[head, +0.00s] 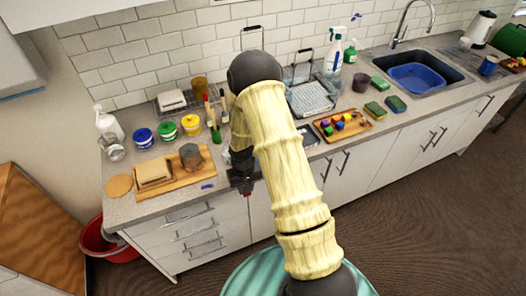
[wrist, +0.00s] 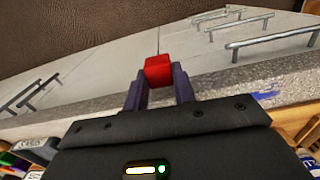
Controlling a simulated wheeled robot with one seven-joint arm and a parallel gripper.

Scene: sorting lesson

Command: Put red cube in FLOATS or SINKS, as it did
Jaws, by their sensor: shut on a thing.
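My gripper (wrist: 158,84) is shut on the red cube (wrist: 157,70), which sits between the two dark fingertips in the wrist view. In the head view my gripper (head: 245,188) hangs at the counter's front edge, with a small bit of red cube (head: 248,195) at its tip. The cube is held in front of the white cabinet doors. I cannot make out any place marked FLOATS or SINKS; a pale label (wrist: 40,143) at the left of the wrist view has lettering too small to read.
Right of my arm are a wooden tray (head: 360,127) of coloured blocks, sponges and a sink with a blue basin (head: 417,76). A red bucket (head: 95,240) stands on the floor.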

